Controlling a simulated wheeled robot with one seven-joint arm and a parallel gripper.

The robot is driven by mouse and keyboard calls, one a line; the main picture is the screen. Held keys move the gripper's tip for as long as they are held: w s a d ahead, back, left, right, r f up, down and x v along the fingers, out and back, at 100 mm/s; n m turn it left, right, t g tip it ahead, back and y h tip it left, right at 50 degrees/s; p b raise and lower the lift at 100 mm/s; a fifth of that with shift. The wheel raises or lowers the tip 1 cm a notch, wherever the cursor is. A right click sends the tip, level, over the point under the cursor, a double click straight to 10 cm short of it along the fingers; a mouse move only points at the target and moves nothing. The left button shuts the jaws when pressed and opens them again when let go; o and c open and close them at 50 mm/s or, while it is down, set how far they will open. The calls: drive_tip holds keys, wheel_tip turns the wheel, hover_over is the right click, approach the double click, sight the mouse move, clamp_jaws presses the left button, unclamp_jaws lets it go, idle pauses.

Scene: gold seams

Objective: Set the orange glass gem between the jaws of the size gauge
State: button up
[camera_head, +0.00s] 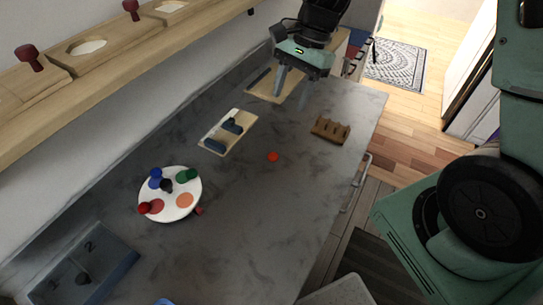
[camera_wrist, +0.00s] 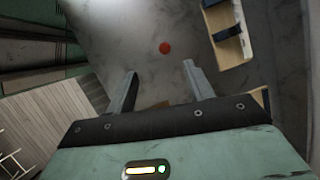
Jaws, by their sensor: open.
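The orange glass gem (camera_head: 273,156) is a small orange-red disc lying on the dark grey counter. It also shows in the wrist view (camera_wrist: 165,48), beyond my fingertips. The size gauge appears to be the pale board (camera_head: 239,121) with two dark blue blocks as jaws, to the left of the gem. There is a gap between the blocks. Part of this board seems to show at the upper right of the wrist view (camera_wrist: 236,52). My gripper (camera_head: 291,95) is open and empty, above the counter and farther back than the gem. Its two fingers stand apart in the wrist view (camera_wrist: 159,70).
A brown notched rack (camera_head: 330,130) stands right of the gem. A white round plate (camera_head: 183,180) with coloured pieces lies at left. A blue-grey box (camera_head: 112,254) marked 2 is at front left. Another pale board (camera_head: 290,82) lies behind my gripper. The counter around the gem is clear.

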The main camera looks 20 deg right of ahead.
drive_tip(key=w+d+f+m, duration=0.2)
drive_tip(key=d, duration=0.1)
approach(273, 155)
drive_tip(key=shift+w+a+f+m, duration=0.1)
drive_tip(key=shift+f+m, duration=0.05)
drive_tip(key=shift+f, duration=0.35)
drive_tip(key=shift+a+f+m, duration=0.1)
drive_tip(key=shift+f+m, duration=0.05)
drive_tip(key=shift+f, duration=0.35)
drive_tip(key=shift+x, duration=3.05)
drive_tip(key=c, duration=1.1)
drive_tip(key=shift+c, duration=0.2)
